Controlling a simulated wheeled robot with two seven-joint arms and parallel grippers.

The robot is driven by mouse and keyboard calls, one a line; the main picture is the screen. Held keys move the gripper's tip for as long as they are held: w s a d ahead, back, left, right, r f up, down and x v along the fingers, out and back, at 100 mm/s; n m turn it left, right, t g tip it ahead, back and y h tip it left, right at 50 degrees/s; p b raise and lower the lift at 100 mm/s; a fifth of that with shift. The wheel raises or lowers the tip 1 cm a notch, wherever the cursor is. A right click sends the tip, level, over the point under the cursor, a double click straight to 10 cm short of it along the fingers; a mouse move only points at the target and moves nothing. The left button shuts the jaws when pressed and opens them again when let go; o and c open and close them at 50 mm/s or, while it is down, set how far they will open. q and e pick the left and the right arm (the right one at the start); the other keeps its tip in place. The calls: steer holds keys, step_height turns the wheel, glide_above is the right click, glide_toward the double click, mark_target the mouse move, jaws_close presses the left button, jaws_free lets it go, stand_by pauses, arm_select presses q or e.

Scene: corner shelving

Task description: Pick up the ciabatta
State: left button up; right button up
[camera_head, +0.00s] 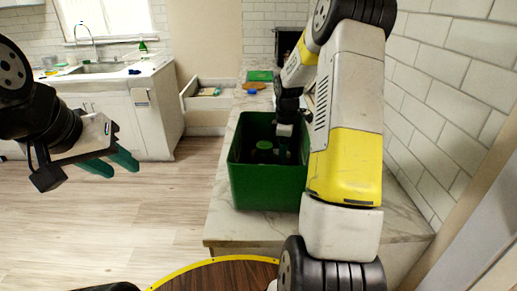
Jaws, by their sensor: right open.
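I cannot make out a ciabatta for certain. A deep green bin (268,188) stands on the marble counter. A dark green item (263,147) shows inside it, and the rest of its inside is dark. My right gripper (283,152) points down into the bin, to the right of that item. It is open, and its fingertips are hard to see against the dark inside. My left gripper (117,165) hangs over the floor at the left, well away from the bin. Its teal fingers are apart with nothing between them.
The marble counter (226,222) runs along a white tiled wall (450,110) at the right. An open drawer (205,102) and a sink cabinet (115,115) stand behind. The wooden floor is clear.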

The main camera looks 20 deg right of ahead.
steer(key=c, duration=1.1)
steer(key=shift+c, duration=0.2)
steer(key=shift+r, duration=0.15)
